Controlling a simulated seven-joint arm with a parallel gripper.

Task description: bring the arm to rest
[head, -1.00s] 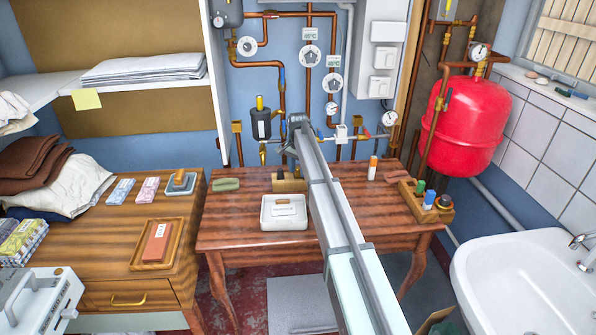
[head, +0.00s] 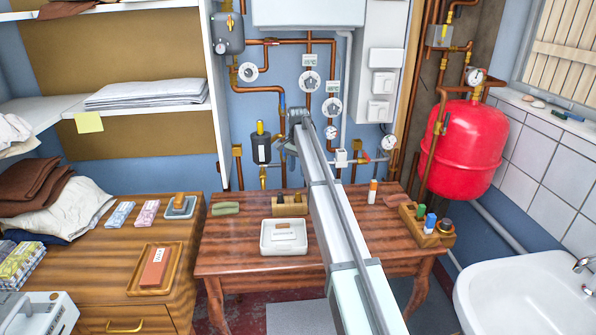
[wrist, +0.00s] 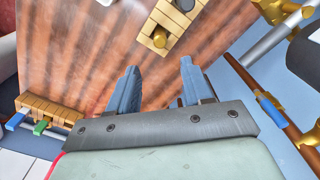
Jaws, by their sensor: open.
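My gripper (wrist: 159,72) is open in the wrist view, its two blue-grey fingers apart with nothing between them. It points down over the red-brown wooden table (wrist: 90,60), clear of anything I can see. In the head view my arm reaches from the lower right up over the table (head: 230,255) toward the pipes on the wall.
A slotted wooden block (head: 289,204), a white tray (head: 283,249) and a pen holder (head: 427,229) stand on the table. Copper pipes (head: 283,130) with valves line the wall behind. A red tank (head: 468,150) and a sink (head: 520,290) are to the right.

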